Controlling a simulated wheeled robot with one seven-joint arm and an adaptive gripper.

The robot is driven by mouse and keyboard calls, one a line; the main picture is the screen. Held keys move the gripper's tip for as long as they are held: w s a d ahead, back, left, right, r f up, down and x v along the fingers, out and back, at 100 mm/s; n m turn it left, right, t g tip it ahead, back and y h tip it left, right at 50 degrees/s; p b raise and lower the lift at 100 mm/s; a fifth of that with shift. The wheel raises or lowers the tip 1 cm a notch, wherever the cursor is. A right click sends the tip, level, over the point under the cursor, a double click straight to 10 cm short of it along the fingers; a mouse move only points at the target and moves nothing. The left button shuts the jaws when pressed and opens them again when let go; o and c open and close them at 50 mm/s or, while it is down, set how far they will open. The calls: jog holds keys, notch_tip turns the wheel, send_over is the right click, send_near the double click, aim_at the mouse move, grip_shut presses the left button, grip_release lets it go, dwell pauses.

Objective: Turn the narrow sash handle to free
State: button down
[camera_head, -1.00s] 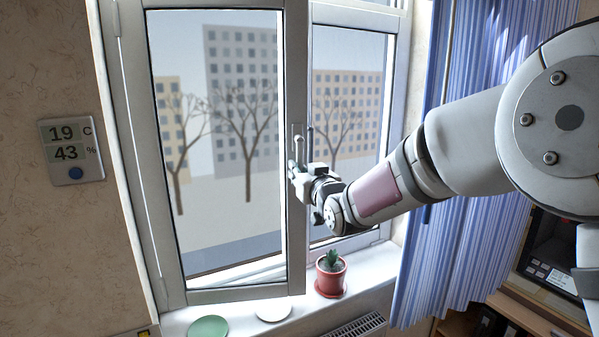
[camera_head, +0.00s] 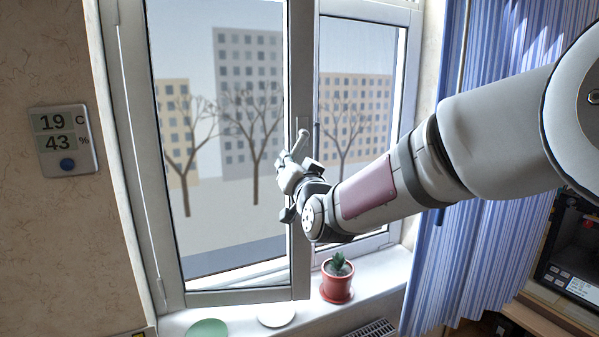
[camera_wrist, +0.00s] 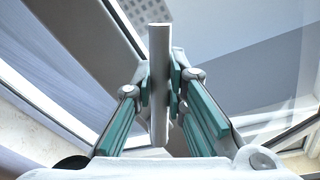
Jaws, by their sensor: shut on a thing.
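The sash handle (camera_head: 301,142) is a pale grey lever on the upright stile at the right side of the left sash (camera_head: 300,225). It leans down and to the left from its pivot. My gripper (camera_head: 287,166) is shut on the lower part of the lever, which it partly hides. In the wrist view, the handle (camera_wrist: 159,85) is a grey bar between the green finger pads of my gripper (camera_wrist: 160,90). The lower edge of the left sash stands a little apart from the fixed frame.
A potted plant (camera_head: 337,278) stands on the sill (camera_head: 375,280) below my arm. A green plate (camera_head: 207,328) and a white plate (camera_head: 276,314) lie on the sill to its left. A blue curtain (camera_head: 470,265) hangs at the right. A thermometer display (camera_head: 63,140) is on the left wall.

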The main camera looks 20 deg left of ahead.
aim_at(271, 127)
jog(key=m, duration=0.1)
jog(key=a+r+m+b, duration=0.1)
jog(key=m+t+b, duration=0.1)
jog(key=m, duration=0.1)
jog(key=shift+s+a+r, duration=0.2)
jog(key=shift+s+a, duration=0.15)
jog(key=shift+s, duration=0.05)
jog(key=m, duration=0.1)
jog(key=r+m+b, duration=0.1)
jog(key=m, duration=0.1)
jog(key=shift+s+a+r+t+h+b, duration=0.2)
jog(key=shift+s+a+t+h+b, duration=0.1)
jog(key=shift+a+t+h, duration=0.1)
jog(key=m, duration=0.1)
jog(key=r+m+b, duration=0.1)
jog(key=m, duration=0.1)
jog(key=shift+s+a+r+t, duration=0.15)
jog(key=shift+a+r+t, duration=0.15)
jog(key=shift+r+m+t+h+b, duration=0.15)
jog(key=shift+r+m+h+b, duration=0.25)
jog(key=shift+m, duration=0.65)
jog(key=shift+r+m+t+h+b, duration=0.2)
jog(key=shift+r+m+b, duration=0.35)
jog(key=shift+m, duration=0.5)
jog(key=shift+r, duration=0.15)
jog(key=c, duration=1.6)
grip_release()
jog(key=shift+s, duration=0.1)
